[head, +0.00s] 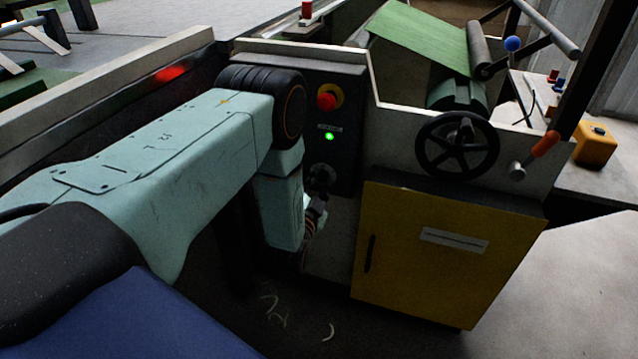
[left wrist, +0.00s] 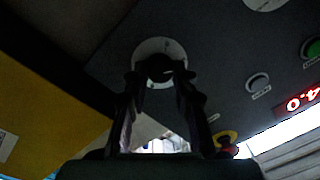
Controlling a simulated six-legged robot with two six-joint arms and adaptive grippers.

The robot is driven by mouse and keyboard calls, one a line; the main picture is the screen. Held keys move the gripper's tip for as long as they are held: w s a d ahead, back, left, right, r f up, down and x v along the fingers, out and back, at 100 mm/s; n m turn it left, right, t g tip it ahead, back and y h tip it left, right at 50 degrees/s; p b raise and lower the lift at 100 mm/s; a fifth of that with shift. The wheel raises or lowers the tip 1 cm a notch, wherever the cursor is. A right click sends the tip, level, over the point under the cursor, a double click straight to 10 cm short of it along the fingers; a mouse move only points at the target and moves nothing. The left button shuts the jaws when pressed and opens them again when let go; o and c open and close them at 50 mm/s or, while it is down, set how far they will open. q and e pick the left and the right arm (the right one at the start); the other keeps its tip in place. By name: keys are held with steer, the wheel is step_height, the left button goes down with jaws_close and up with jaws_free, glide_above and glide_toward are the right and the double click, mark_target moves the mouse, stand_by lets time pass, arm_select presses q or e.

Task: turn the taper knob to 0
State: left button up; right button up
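The taper knob (left wrist: 159,68) is a dark round knob on a pale dial disc, set in a dark panel, upper middle of the left wrist view. My left gripper (left wrist: 160,77) is open, with one fingertip on each side of the knob. Slivers of the pale disc show around the knob, and I see no firm grip on it. The dial marks are too small to read. In the head view, my left gripper (head: 318,205) is small and mostly hidden by my forearm, close below a dark knob (head: 322,175) on the panel. My right gripper is not in view.
A red-digit display (left wrist: 303,100) is upside down and cut off at the right edge. A red emergency button (head: 327,100) and a lit green button (head: 329,136) sit above the dark knob. A yellow cabinet (head: 440,255) and black handwheel (head: 457,146) stand to the right.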

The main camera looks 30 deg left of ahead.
arm_select(q)
jaws_close()
steer(key=shift+n, duration=0.4)
steer(key=n+p, duration=0.1)
steer(key=n, duration=0.3)
steer(key=shift+r+n, duration=0.1)
steer(key=shift+n, duration=0.2)
steer(key=n, duration=0.3)
steer(key=shift+p, duration=0.3)
steer(key=shift+n+h, duration=0.3)
steer(key=shift+n, duration=1.2)
